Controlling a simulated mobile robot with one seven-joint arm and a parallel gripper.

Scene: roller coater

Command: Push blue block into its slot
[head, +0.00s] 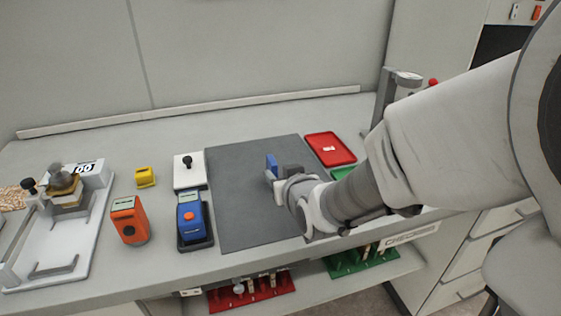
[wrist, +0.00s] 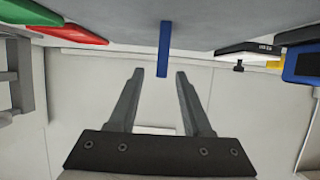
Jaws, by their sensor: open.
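A narrow blue block (head: 271,162) stands on the grey mat (head: 240,215), right of the mat's middle. My gripper (head: 278,172) is low over the mat, right at the block, and partly hides it. In the wrist view the blue block (wrist: 164,45) appears as a thin upright bar. Its lower end in the picture lies in the gap between the fingertips of my gripper (wrist: 159,74), which are apart. Clear gaps show on both sides of the block, so I see no grip on it. I cannot make out a slot for the block.
A red tray (head: 330,150) and a green tray (head: 343,171) lie right of the mat. A blue meter (head: 190,216) in a dark cradle, an orange meter (head: 127,220), a white box (head: 187,172) and a yellow block (head: 145,177) stand left. The mat's front is clear.

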